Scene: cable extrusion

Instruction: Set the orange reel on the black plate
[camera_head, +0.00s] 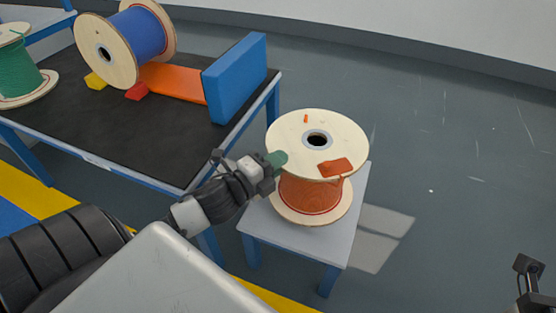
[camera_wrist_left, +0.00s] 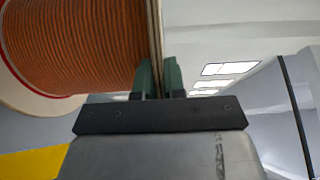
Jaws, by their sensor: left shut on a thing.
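The orange reel (camera_head: 310,194) stands upright on a small grey table (camera_head: 300,241), its wooden flanges at top and bottom. An orange label is on its top flange. My left gripper (camera_head: 277,160) is shut on the left edge of that top flange. In the left wrist view, the flange edge sits between the green fingertips (camera_wrist_left: 159,76), with the orange windings (camera_wrist_left: 75,45) beside them. A flat black surface (camera_head: 120,130) covers the larger blue-framed table at the left. My right gripper (camera_head: 527,275) shows only partly at the lower right; its jaws are unclear.
On the black surface are a blue reel (camera_head: 142,34) lying on its side, a green reel (camera_head: 18,76), an orange ramp (camera_head: 174,82), a blue upright block (camera_head: 236,78), and small yellow and red blocks. The front of the black surface is clear.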

